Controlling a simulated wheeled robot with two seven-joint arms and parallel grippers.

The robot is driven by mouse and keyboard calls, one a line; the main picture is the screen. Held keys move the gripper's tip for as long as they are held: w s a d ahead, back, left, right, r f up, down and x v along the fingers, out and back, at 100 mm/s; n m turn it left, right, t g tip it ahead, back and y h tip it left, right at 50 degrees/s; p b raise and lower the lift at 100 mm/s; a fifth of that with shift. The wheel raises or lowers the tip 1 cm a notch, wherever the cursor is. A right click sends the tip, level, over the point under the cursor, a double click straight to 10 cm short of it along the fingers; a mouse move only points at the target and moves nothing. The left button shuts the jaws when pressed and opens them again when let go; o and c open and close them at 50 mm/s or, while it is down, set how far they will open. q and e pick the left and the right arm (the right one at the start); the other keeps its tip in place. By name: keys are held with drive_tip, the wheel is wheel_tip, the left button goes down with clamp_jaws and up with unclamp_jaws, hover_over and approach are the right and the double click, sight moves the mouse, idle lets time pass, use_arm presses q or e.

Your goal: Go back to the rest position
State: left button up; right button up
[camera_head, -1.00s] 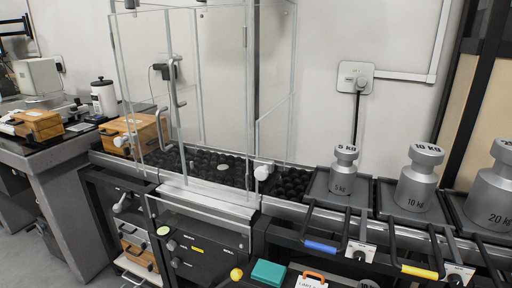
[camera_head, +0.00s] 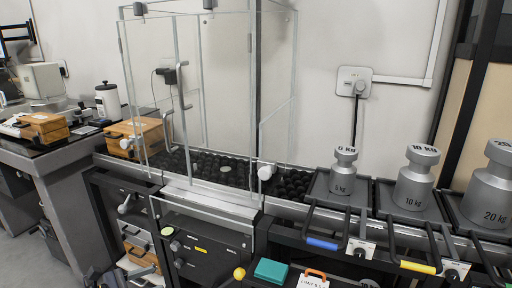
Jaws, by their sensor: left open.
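My left gripper (camera_head: 118,277) shows only in part at the bottom edge, left of centre, low in front of the dark bench. Its dark fingers are apart and I see nothing between them. The rest of my left arm is out of the picture. My right gripper is not in view.
A glass-walled weighing enclosure (camera_head: 222,95) stands on the bench. Steel weights marked 5 kg (camera_head: 343,172), 10 kg (camera_head: 415,180) and 20 kg (camera_head: 490,185) stand on trays at the right. A wooden box (camera_head: 136,137) sits left of the glass. Grey floor (camera_head: 30,262) shows at lower left.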

use_arm(q)
drive_tip(key=s+d+r+m+g+y, duration=0.2)
drive_tip(key=s+d+r+m+g, duration=0.4)
drive_tip(key=s+d+r+m, duration=0.5)
drive_tip(key=s+a+m+t+y, duration=0.25)
drive_tip(key=s+m+y, duration=0.35)
drive_tip(key=s+m, duration=0.8)
wheel_tip(320, 180, up, 29)
drive_tip(key=s+n+p, duration=0.1)
drive_tip(key=s+p, duration=0.1)
drive_tip(key=p, duration=2.7)
drive_tip(key=shift+f+n+g, duration=0.15)
drive_tip(key=shift+n+g, duration=0.25)
drive_tip(key=shift+g, duration=0.05)
drive_tip(key=shift+s, duration=0.1)
